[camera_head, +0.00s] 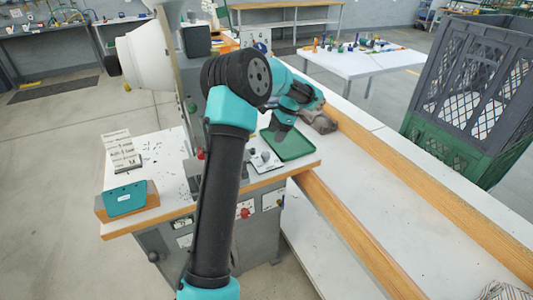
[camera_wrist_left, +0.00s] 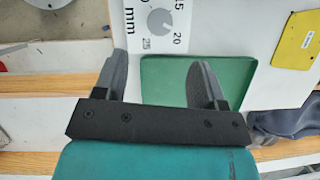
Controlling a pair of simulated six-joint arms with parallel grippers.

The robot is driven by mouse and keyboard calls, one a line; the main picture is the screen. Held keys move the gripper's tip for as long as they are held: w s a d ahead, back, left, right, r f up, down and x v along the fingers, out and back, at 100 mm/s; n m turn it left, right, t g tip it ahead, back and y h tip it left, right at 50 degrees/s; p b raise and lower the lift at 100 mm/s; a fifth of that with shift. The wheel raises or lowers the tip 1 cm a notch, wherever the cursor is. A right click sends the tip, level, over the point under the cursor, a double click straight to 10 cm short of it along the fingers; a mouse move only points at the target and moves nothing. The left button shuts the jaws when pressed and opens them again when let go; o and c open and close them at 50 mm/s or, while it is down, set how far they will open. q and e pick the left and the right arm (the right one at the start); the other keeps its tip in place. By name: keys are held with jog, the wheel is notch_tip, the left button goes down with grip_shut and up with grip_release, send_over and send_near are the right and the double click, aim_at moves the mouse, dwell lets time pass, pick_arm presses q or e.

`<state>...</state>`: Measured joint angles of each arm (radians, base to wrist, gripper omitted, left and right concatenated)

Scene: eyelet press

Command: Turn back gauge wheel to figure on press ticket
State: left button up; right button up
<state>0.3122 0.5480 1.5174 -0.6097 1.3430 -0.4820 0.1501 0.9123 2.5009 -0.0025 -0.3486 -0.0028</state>
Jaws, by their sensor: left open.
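The back gauge wheel is a small grey round knob (camera_wrist_left: 160,20) on a white scale plate marked 15, 20, 25 and mm in the left wrist view. The plate (camera_head: 266,161) also shows on the press table in the head view, beside a green tray. Its exact setting is unclear. My left gripper (camera_wrist_left: 161,60) is open and empty; its fingers are apart from the wheel, over the plate's edge and the tray. In the head view my arm partly hides the gripper.
The green tray (camera_head: 291,143) lies right of the scale plate. A grey cloth-like item (camera_head: 318,120) lies behind it. The press's white housing (camera_head: 148,55) rises at the back left. The teal holder (camera_head: 125,199) stands at the table's left end. A yellow tag (camera_wrist_left: 298,40) shows in the wrist view.

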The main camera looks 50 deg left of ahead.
aim_at(266, 153)
pick_arm(q)
jog(key=x, duration=1)
jog(key=shift+w, duration=0.1)
jog(key=shift+c, duration=0.2)
jog(key=c, duration=0.9)
jog(key=shift+o, duration=0.2)
jog(key=shift+m+t+y, duration=0.4)
jog(key=shift+m+y, duration=0.1)
jog(key=shift+m, duration=1.1)
jog(key=o, duration=0.9)
jog(key=shift+d+r, duration=0.1)
jog(key=shift+r, duration=0.05)
